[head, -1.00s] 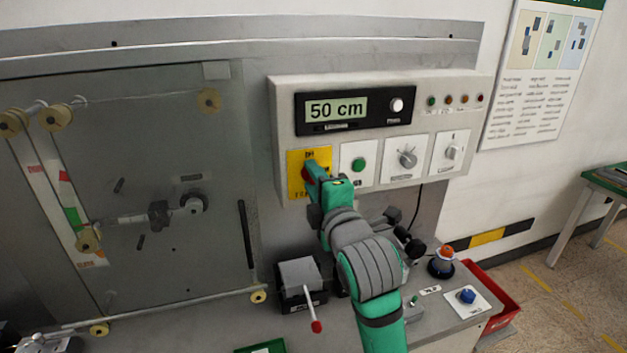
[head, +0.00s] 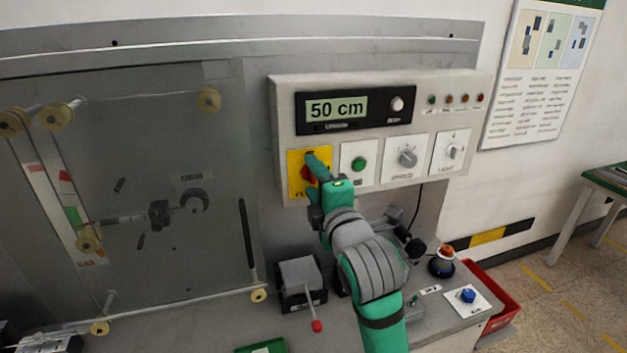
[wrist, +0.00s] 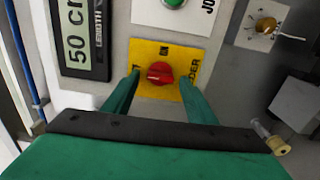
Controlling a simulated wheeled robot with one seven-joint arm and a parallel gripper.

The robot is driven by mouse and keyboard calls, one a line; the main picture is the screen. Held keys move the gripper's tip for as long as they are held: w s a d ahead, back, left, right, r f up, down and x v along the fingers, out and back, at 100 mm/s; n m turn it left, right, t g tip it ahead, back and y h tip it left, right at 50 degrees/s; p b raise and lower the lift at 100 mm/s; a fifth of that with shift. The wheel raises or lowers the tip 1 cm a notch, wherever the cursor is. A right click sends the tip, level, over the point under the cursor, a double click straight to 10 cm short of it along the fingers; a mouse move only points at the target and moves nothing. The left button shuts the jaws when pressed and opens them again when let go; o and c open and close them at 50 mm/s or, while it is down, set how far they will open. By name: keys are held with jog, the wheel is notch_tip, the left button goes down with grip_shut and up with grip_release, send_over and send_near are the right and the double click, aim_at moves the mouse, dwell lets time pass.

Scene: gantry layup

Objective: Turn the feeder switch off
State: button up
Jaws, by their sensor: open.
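The feeder switch is a red rotary knob (wrist: 160,73) on a yellow plate (wrist: 154,52) at the lower left of the grey control panel. In the head view the knob (head: 309,174) is partly hidden by my gripper (head: 316,176). In the wrist view my gripper (wrist: 157,98) is open, its two green fingers on either side of the knob's lower part and apart from it. The fingertips point at the yellow plate; I cannot tell whether they touch it.
Right of the yellow plate are a green button (head: 358,163), a speed dial (head: 407,158) and a light switch (head: 453,152). A display (head: 338,107) reading 50 cm sits above. A lever box (head: 300,278) with a red-tipped handle stands below.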

jog(key=v, duration=1)
jog(key=shift+s, duration=0.3)
jog(key=s+a+f+m+h, duration=0.1)
jog(key=s+f+m+h, duration=0.25)
jog(key=f+m, duration=0.85)
jog(key=s+a+f+m+h, duration=0.15)
jog(key=s+f+m, duration=0.4)
jog(key=f, duration=1.25)
jog(key=s+f+m, duration=0.1)
jog(key=s+f, duration=0.3)
jog(key=s, duration=0.5)
jog(key=s+f+m+g, duration=0.1)
jog(key=s+f, duration=0.3)
jog(key=s, duration=0.6)
jog(key=s+f+m, duration=0.2)
jog(key=s+f, duration=0.2)
jog(key=s, duration=0.5)
jog(key=shift+s+g+h, duration=0.3)
jog(key=shift+s+g, duration=0.05)
jog(key=shift+g, duration=0.05)
jog(key=shift+a, duration=0.1)
